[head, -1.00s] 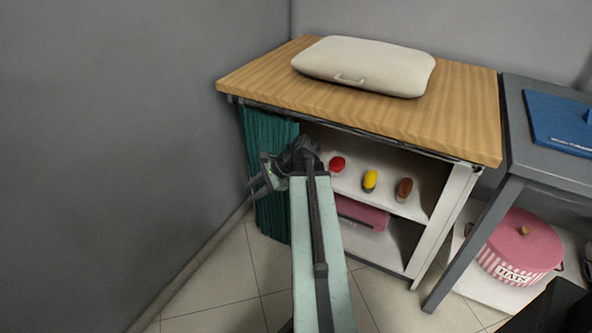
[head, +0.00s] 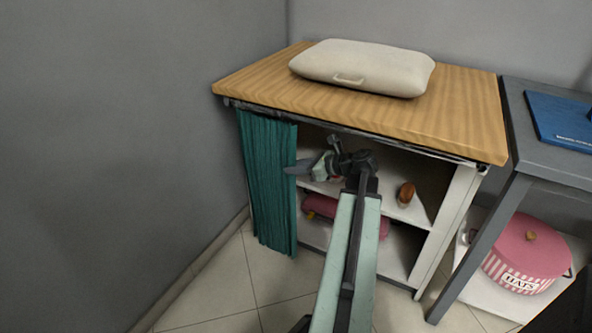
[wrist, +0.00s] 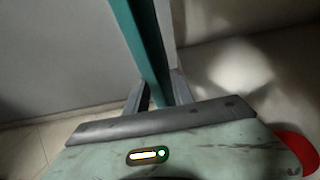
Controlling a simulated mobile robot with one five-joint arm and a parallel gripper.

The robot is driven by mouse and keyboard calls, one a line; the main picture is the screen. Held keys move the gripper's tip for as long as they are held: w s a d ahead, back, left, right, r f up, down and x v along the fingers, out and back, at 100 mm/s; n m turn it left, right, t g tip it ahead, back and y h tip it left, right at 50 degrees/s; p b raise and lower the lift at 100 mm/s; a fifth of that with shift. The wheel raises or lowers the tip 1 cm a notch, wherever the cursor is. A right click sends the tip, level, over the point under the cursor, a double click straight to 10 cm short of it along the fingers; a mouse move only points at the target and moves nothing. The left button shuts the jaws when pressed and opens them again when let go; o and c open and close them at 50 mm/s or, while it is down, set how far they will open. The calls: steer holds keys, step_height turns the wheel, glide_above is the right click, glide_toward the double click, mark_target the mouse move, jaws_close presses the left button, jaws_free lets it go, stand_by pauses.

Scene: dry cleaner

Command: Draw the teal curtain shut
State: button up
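The teal curtain (head: 268,190) hangs from a dark rod (head: 340,136) under the wooden top. It is bunched at the left end, and the shelves to its right are uncovered. My gripper (head: 297,168) is at the curtain's right edge, about mid-height, pointing left. In the wrist view the curtain's edge (wrist: 146,45) runs down between the two fingers of my gripper (wrist: 158,92). The fingers stand apart, with a dark gap beside the left one, so they look open around the edge rather than closed on it.
A cream cushion-like case (head: 363,67) lies on the wooden top (head: 455,115). The shelves hold a brown item (head: 406,194), a pink bundle (head: 350,217) and a red item (wrist: 298,150) near my wrist. A grey wall (head: 120,140) stands left.

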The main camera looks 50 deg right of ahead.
steer(key=shift+w+a+f, duration=0.1)
steer(key=shift+w+f, duration=0.15)
steer(key=shift+w, duration=0.35)
jaws_close()
stand_by(0.9)
